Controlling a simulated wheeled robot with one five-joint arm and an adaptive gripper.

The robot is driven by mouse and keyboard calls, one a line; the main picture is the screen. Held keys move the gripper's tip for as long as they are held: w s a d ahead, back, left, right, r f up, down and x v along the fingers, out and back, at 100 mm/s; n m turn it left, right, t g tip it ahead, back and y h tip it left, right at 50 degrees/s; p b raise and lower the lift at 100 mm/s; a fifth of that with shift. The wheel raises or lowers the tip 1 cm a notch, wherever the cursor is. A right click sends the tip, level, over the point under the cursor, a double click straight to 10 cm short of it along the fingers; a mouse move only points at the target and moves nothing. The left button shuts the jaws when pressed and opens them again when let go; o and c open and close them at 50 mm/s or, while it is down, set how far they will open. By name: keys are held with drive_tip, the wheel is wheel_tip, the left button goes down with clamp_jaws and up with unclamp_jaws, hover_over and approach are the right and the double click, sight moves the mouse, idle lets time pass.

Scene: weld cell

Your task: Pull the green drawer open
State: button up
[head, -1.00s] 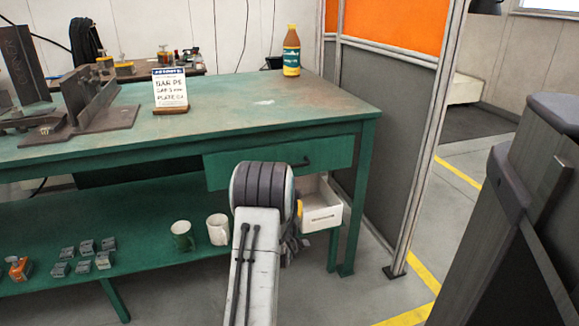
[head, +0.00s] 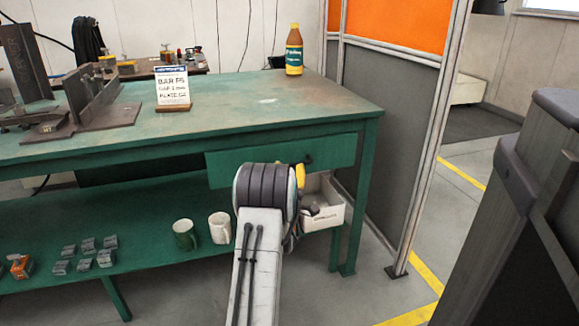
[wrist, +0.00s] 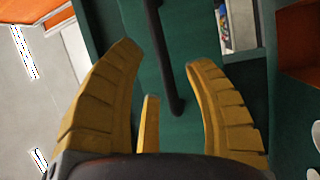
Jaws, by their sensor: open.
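The green drawer (head: 235,164) sits under the right part of the green workbench top and looks closed. Its dark bar handle (wrist: 157,50) runs lengthwise between my spread yellow fingers in the wrist view, with its lower end bent toward the green front. My gripper (wrist: 163,54) is open, with a finger on each side of the handle, and I see no grip on it. In the head view a yellow finger (head: 300,176) shows just below and in front of the handle (head: 308,160). My arm hides part of the drawer's lower edge.
A white bin (head: 326,212) stands below the drawer, behind my gripper. A bottle (head: 294,50) and a sign (head: 172,87) stand on the bench top. A grey partition (head: 385,120) rises at right.

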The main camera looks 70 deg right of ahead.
drive_tip(key=shift+b+x, duration=0.35)
drive_tip(key=shift+x, duration=1.6)
clamp_jaws()
